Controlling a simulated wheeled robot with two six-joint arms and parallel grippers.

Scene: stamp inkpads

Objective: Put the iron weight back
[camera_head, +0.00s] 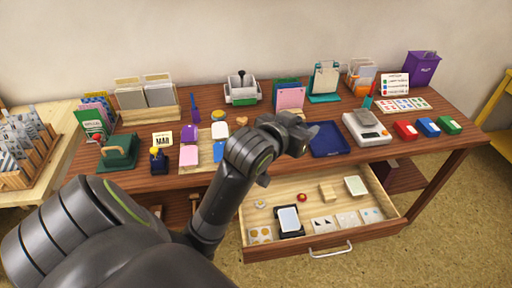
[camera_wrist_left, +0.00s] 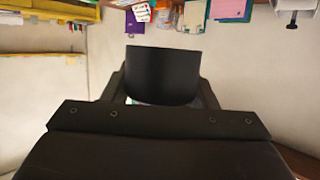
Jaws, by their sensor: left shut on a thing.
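My left gripper (camera_head: 302,138) hangs over the front part of the desk, left of the blue tray and above the open drawer's back edge. In the left wrist view it is shut on a dark, rounded block (camera_wrist_left: 163,72), which looks like the iron weight. The weight sits between the two fingers, and the gripper body hides its lower part. In the head view the gripper and arm are too alike in colour to tell the weight's outline. My right gripper is not in view.
The open drawer (camera_head: 375,188) holds a small framed pad, a red ball, wooden blocks and patterned cards.

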